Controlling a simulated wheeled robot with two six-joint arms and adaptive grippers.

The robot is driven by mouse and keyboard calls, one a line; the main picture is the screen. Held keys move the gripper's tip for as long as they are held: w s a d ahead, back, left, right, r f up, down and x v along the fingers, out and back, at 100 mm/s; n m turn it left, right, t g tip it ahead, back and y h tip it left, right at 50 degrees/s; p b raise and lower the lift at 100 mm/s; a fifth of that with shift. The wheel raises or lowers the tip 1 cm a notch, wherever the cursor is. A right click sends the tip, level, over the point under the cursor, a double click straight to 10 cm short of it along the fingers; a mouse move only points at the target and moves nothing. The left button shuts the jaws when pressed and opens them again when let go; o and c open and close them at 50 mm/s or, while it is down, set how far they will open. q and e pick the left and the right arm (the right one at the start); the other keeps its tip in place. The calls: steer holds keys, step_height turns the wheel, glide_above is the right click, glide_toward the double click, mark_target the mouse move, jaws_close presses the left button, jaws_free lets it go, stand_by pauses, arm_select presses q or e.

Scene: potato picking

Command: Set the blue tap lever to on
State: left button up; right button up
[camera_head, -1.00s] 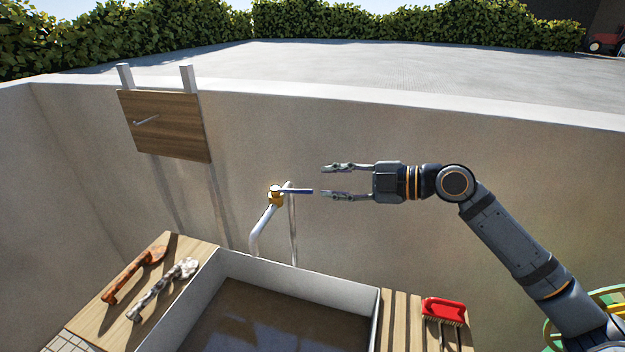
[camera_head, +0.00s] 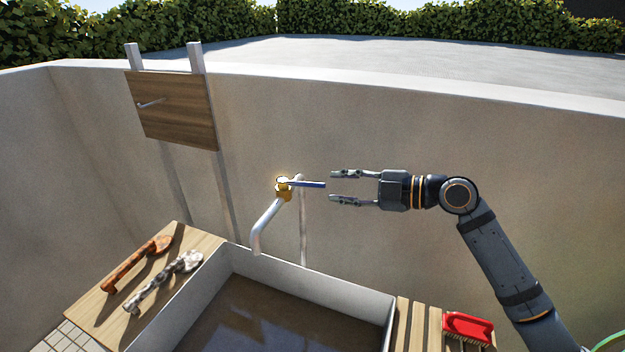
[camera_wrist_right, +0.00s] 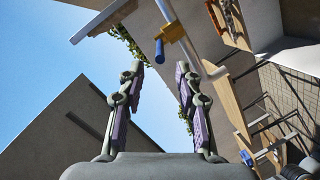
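The blue tap lever (camera_head: 308,184) points right from the brass tap body (camera_head: 283,188), above a pale spout (camera_head: 266,226) that bends down toward the basin. My right gripper (camera_head: 333,187) is open and empty, its two fingers pointing left, just right of the lever's free end. In the right wrist view the blue lever end (camera_wrist_right: 159,50) shows beyond and between the open fingertips (camera_wrist_right: 160,68), beside the brass body (camera_wrist_right: 172,30). I cannot see the lever touching either finger. My left gripper is not in view.
The grey basin (camera_head: 310,279) lies below the tap. A wooden board (camera_head: 92,290) at left carries two tools. A red brush (camera_head: 468,327) lies on slats at right. A wooden panel (camera_head: 172,112) is on the wall behind. The space around the right gripper is free.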

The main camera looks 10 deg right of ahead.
mark_target(312, 185)
steer(key=p+x, duration=0.3)
steer(key=x, duration=0.4)
steer(key=shift+a+r, duration=0.1)
steer(key=shift+r, duration=0.05)
steer(key=shift+w+a+f+p, duration=0.2)
steer(key=shift+w+a+p, duration=0.05)
steer(key=shift+p, duration=0.05)
jaws_close()
